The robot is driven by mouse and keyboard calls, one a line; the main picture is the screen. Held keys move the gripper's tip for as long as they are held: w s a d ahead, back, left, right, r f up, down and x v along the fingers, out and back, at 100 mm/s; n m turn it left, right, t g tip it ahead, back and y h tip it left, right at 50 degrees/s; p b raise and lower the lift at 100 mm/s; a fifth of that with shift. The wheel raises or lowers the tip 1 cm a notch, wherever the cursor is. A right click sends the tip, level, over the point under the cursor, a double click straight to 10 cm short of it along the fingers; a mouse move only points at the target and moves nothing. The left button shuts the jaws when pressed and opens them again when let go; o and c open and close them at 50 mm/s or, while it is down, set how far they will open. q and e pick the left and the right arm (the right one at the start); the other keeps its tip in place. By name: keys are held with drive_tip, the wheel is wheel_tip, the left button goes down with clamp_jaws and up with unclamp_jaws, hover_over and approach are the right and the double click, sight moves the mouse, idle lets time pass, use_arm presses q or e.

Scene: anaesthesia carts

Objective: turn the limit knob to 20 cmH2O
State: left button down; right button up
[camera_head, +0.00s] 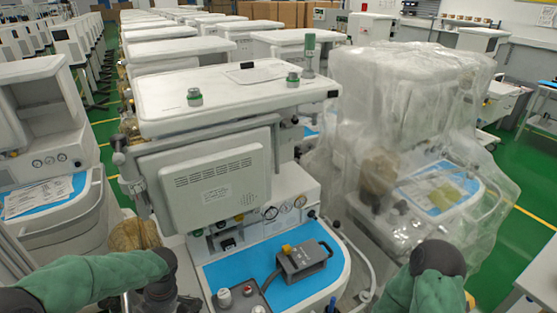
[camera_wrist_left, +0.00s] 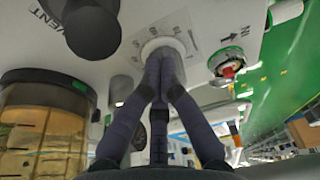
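The limit knob (camera_wrist_left: 162,45) is a pale round knob on the machine's white panel, with printed scale marks around it in the left wrist view. My left gripper (camera_wrist_left: 160,66) has its two dark fingers drawn together at the knob, and the fingertips cover its near part. The knob's pointer and setting cannot be read. In the head view my left wrist is at the lower left, and the fingertips and knob cannot be made out there. My right arm enters at the lower right of the head view; its gripper is out of sight.
In the left wrist view, a black knob (camera_wrist_left: 92,32), a clear canister (camera_wrist_left: 40,125) and a green-ringed port (camera_wrist_left: 226,64) surround the limit knob. The head view shows a grey device (camera_head: 303,260) on the blue worktop (camera_head: 228,272) and a plastic-covered cart (camera_head: 410,100) at right.

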use_arm(q)
drive_tip(key=shift+s+a+b, duration=0.15)
drive_tip(key=shift+s+b, duration=0.2)
drive_tip(key=shift+s, duration=0.1)
drive_tip(key=shift+w+d+b, duration=0.1)
drive_tip(key=shift+d+b, duration=0.1)
drive_tip(key=shift+b, duration=0.15)
drive_tip(key=a+p+v, duration=0.1)
drive_tip(key=p+v, duration=0.1)
drive_tip(key=v, duration=0.3)
drive_tip(key=shift+s+d+r+p, duration=0.2)
drive_tip(key=shift+r+p, duration=0.15)
drive_tip(key=shift+r, duration=0.2)
